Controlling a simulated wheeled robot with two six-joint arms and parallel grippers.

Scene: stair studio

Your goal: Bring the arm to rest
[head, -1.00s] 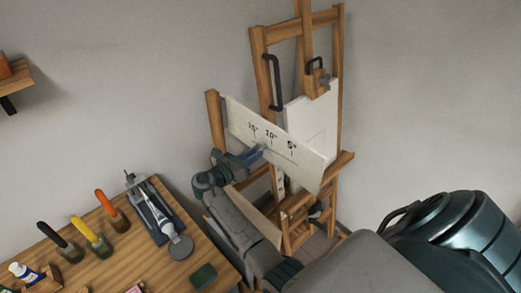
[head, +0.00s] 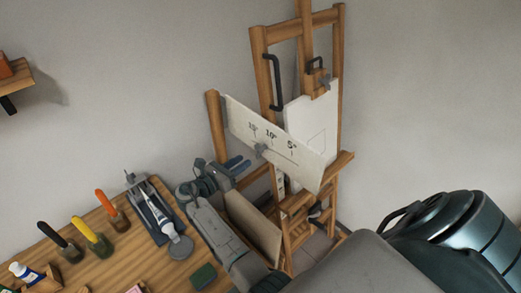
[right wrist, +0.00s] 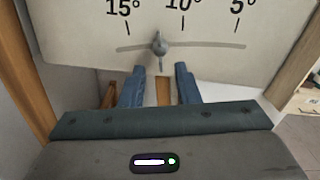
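My right gripper (head: 238,164) is open and empty, in front of a white board (head: 301,163) marked 15°, 10° and 5°. A small grey knob (head: 261,150) sits on the board's curved slot. The knob stands between the 15° and 10° marks there. My left gripper does not show.
A wooden easel (head: 259,60) holding a white panel (head: 311,115) stands behind the board. A wooden table (head: 120,260) with several coloured-handled tools and a metal stand (head: 157,215) is at the lower left. A wall shelf (head: 18,80) is at the far left.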

